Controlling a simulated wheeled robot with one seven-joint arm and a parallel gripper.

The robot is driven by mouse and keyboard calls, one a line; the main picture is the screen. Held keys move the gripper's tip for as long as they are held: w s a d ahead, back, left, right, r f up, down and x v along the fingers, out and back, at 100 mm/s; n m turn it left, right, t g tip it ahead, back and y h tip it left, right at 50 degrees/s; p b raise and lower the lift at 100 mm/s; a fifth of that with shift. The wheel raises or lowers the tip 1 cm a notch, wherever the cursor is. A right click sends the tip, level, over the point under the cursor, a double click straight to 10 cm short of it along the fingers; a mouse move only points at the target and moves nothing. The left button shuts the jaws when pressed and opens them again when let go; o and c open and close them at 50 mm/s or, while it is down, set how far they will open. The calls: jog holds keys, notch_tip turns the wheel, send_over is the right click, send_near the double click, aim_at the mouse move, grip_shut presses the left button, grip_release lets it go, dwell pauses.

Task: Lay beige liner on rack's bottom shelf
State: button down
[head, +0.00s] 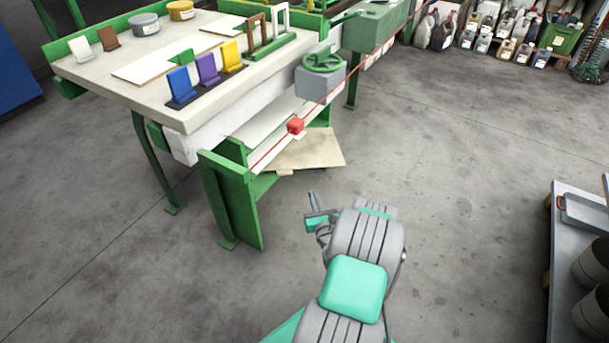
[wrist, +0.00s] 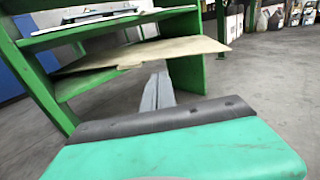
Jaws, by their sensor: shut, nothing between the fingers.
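The beige liner (head: 308,150) is a thin flat sheet at the low green rack (head: 232,200) under the bench. In the wrist view the liner (wrist: 150,54) lies askew over the rack's lower green shelf (wrist: 85,84), with its near edge and right corner sticking out past the frame. Whether its far part lies flat is hidden. My gripper (head: 313,203) is shut and empty, in front of the rack and apart from the liner in the head view. In the wrist view its fingers (wrist: 158,82) point at the liner's near edge; I cannot tell whether they touch.
The workbench (head: 150,85) above holds coloured brackets and tins. A grey shelf unit (head: 575,250) stands at the right. The concrete floor between is clear.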

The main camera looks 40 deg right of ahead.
jog(key=b+x, duration=0.3)
jog(key=x, duration=0.9)
jog(key=shift+b, duration=0.3)
jog(key=shift+w+d, duration=0.1)
